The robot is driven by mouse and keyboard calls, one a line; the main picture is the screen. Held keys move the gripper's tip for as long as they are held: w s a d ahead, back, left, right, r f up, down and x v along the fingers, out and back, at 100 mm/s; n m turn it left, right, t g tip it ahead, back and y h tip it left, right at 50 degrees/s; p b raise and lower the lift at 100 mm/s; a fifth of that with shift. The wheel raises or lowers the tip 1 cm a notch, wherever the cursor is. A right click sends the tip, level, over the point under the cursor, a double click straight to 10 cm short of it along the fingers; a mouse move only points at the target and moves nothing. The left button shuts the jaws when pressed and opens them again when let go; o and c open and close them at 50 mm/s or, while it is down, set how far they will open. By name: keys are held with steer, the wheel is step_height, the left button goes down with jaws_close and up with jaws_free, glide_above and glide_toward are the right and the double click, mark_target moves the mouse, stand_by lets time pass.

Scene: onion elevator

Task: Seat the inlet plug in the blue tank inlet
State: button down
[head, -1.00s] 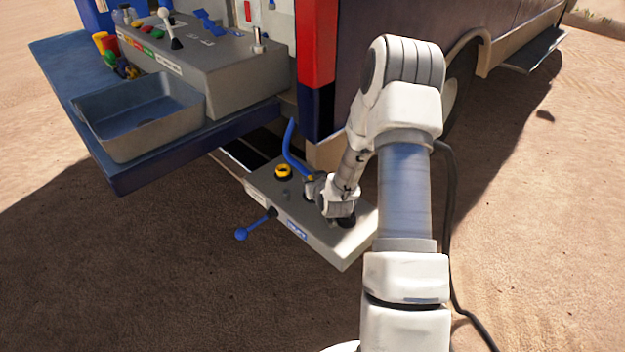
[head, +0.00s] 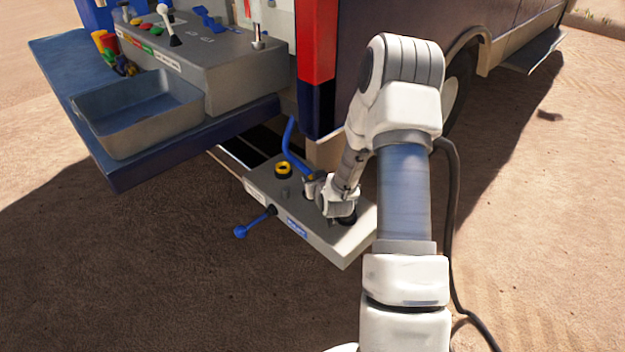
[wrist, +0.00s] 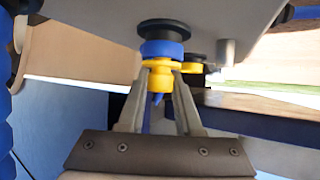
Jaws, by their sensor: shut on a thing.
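A yellow piece, apparently the inlet plug (wrist: 158,73), sits between the two grey fingers of my gripper (wrist: 161,75) in the wrist view. It lines up with a blue collar, apparently the blue tank inlet (wrist: 160,50), which adjoins a black flange (wrist: 164,29) on the grey panel. Yellow and blue appear to touch; I cannot tell how deep the plug sits. In the head view my gripper (head: 340,208) is low over the right part of the grey shelf (head: 330,245), and my wrist hides the plug and inlet.
A yellow-and-black ring fitting (head: 283,170) and a blue hose (head: 291,148) stand on the shelf left of my gripper. A blue-knobbed lever (head: 241,231) sticks out in front. A grey basin (head: 137,113) and the vehicle's dark side (head: 400,25) are close by.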

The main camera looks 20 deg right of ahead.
steer(key=c, duration=0.5)
jaws_free()
steer(key=p+v, duration=0.5)
steer(key=v, duration=1)
steer(key=shift+d+r, duration=0.1)
steer(key=shift+r, duration=0.15)
steer(key=p+v, duration=0.2)
steer(key=p, duration=0.5)
steer(key=shift+s+f, duration=0.1)
steer(key=shift+s, duration=0.1)
steer(key=shift+f, duration=0.1)
